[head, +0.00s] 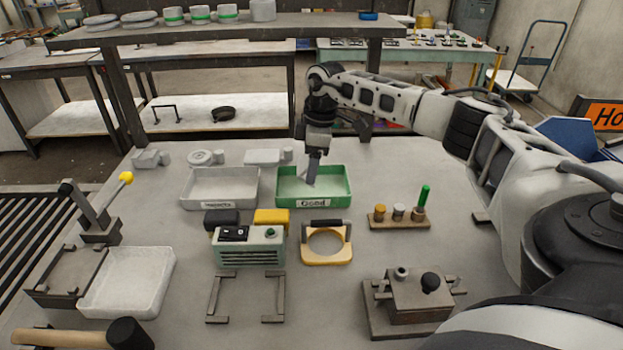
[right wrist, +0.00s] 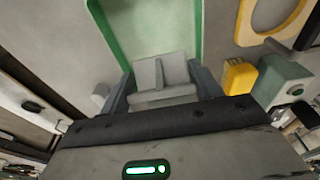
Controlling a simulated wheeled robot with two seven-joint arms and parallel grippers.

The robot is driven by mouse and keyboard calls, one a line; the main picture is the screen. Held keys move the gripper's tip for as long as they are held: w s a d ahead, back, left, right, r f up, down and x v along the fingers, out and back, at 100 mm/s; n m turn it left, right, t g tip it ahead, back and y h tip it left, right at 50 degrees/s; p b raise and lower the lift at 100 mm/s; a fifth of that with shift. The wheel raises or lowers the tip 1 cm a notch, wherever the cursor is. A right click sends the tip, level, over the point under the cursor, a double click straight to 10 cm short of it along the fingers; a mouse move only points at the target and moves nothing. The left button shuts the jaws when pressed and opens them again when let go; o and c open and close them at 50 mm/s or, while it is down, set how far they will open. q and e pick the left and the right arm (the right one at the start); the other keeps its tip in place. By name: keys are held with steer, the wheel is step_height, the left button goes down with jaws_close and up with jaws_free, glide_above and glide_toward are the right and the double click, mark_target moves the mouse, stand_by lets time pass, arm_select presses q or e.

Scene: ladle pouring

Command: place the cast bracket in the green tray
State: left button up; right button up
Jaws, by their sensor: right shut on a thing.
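The green tray (head: 340,183) stands on the table at the centre of the head view, with a label on its front wall. My right gripper (head: 313,178) points down over this tray. In the right wrist view my right gripper (right wrist: 163,90) is shut on the grey cast bracket (right wrist: 158,72), an angular piece between its fingers. The tray's green rim (right wrist: 203,30) shows beyond it. In the head view the bracket (head: 295,169) shows partly beside the fingers, and I cannot tell whether it touches the tray floor. My left gripper is not in view.
A white tray (head: 220,187) stands left of the green tray. Grey castings (head: 262,157) lie behind them. A control box (head: 248,245), a yellow ring fixture (head: 326,243) and a peg stand (head: 398,216) are in front. A shelf (head: 230,34) spans the back.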

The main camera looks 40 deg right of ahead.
step_height(320, 180, down, 3)
steer(key=shift+b, duration=1.25)
steer(key=shift+f, duration=0.1)
steer(key=shift+r, duration=0.2)
steer(key=shift+f, duration=0.15)
steer(key=o, duration=0.8)
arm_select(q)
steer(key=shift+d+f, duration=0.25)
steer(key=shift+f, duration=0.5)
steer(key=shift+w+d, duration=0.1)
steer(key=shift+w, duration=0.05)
arm_select(e)
steer(key=r, duration=0.4)
steer(key=d+r, duration=0.1)
steer(key=r, duration=0.3)
steer(key=s+r, duration=0.1)
steer(key=r, duration=0.3)
steer(key=shift+s+d+r, duration=0.1)
steer(key=shift+d, duration=0.1)
